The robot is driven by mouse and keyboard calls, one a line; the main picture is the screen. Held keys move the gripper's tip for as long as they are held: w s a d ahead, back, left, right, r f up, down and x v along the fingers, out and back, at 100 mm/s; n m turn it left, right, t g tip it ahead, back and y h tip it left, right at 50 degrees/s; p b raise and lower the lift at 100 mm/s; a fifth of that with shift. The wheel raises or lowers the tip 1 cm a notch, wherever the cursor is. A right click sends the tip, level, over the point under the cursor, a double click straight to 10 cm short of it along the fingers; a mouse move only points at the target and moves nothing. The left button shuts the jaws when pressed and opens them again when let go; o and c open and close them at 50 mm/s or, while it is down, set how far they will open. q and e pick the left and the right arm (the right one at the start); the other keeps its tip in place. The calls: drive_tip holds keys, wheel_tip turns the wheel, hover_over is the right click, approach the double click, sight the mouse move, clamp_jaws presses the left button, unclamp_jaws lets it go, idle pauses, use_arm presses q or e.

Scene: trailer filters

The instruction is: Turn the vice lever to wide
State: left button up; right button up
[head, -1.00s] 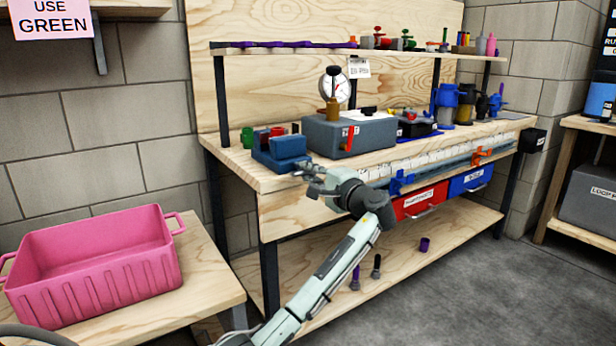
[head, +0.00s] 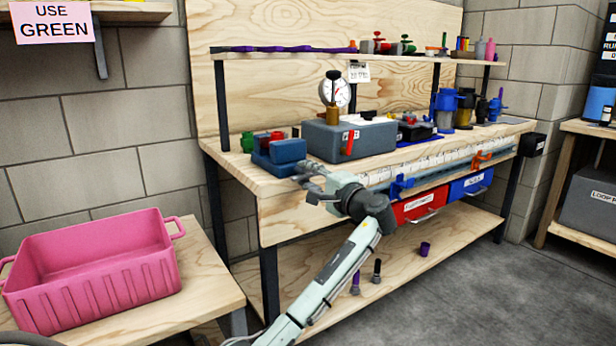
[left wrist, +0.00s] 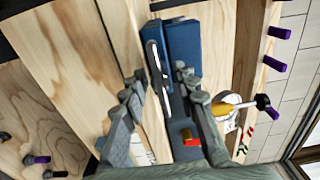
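The blue vice (head: 284,152) stands on the front left corner of the workbench. It also shows in the left wrist view (left wrist: 183,45). A thin dark and silver lever (left wrist: 153,58) lies along the vice's front side in the left wrist view. My left gripper (head: 306,180) is in front of the vice, just below its right end in the head view. In the left wrist view its fingers (left wrist: 158,80) are apart, one on each side of the lever. I cannot tell whether either finger touches it. My right gripper is not in view.
A grey box (head: 350,138) with a red lever and a gauge (head: 336,91) stand right of the vice. Red (head: 420,204) and blue (head: 471,184) drawers hang under the bench top (head: 240,171). A pink crate (head: 100,285) is on a low table at left.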

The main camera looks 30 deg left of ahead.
use_arm(q)
drive_tip(key=shift+d, duration=0.1)
drive_tip(key=v, duration=1.1)
drive_tip(key=shift+s+d, duration=0.2)
drive_tip(key=shift+d, duration=0.15)
drive_tip(key=shift+d+f, duration=0.1)
